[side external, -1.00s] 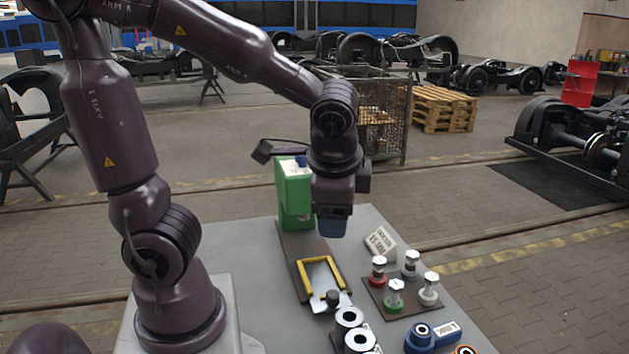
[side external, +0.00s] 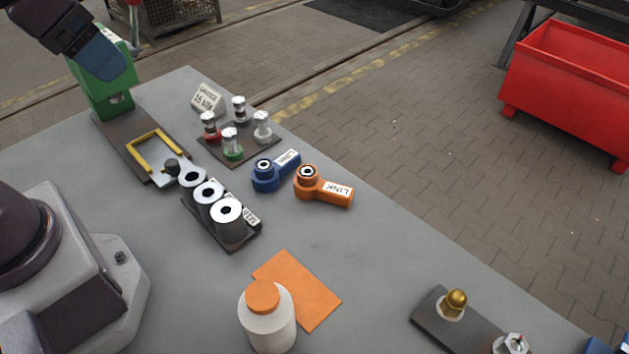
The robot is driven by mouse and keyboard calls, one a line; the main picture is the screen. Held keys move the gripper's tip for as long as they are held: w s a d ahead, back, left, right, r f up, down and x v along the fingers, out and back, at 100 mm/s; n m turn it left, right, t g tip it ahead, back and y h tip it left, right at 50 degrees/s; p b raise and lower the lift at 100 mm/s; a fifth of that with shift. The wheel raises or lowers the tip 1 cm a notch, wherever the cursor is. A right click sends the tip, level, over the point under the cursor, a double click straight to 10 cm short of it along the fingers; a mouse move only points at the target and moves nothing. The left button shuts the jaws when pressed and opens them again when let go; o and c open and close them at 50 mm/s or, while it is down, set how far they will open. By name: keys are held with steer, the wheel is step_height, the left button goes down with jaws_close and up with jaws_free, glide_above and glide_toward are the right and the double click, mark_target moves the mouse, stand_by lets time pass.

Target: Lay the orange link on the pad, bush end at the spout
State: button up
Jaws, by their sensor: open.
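The orange link (side external: 326,188) lies on the grey table, its round bush end to the left and its arm with a white LINK label to the right. The orange pad (side external: 312,293) lies flat and bare nearer the camera. A white bottle with an orange cap (side external: 263,296) stands at the pad's left edge and hides part of it; I cannot make out a spout on it. My gripper (side external: 107,72) is partly in view at the top left, in front of the green press, far from the link. It is open, and I see nothing held in it.
A blue link (side external: 275,171) lies just left of the orange one. Behind are a plate of several capped posts (side external: 235,150) and a sign. Left are a rack of grey bushes (side external: 222,222) and the green press (side external: 108,98). A dark plate with a brass dome (side external: 430,317) is front right.

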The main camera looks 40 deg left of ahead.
steer(key=w+a+f+m+g+y, duration=0.1)
steer(key=w+f+m+g+y, duration=0.2)
steer(key=w+f+m+y, duration=0.25)
steer(key=m+t, duration=1)
steer(key=m, duration=1.6)
glide_toward(307, 172)
steer(key=shift+w+a+f+n+h, duration=0.15)
steer(key=shift+w+a+f, duration=0.05)
steer(key=shift+w+f, duration=0.25)
steer(key=shift+w+a+f+n+h, duration=0.1)
steer(key=shift+w+a+f, duration=0.05)
steer(key=shift+w+f, duration=0.25)
steer(key=shift+a+r+x, duration=0.1)
steer(key=shift+r+x, duration=0.05)
steer(key=shift+x, duration=0.9)
steer(key=shift+a+r+x, duration=0.1)
steer(key=shift+r+x, duration=0.05)
steer(key=shift+x, duration=0.9)
steer(key=shift+a+r+x, duration=0.1)
steer(key=shift+r+x, duration=0.05)
steer(key=shift+x, duration=0.9)
steer(key=shift+c, duration=0.2)
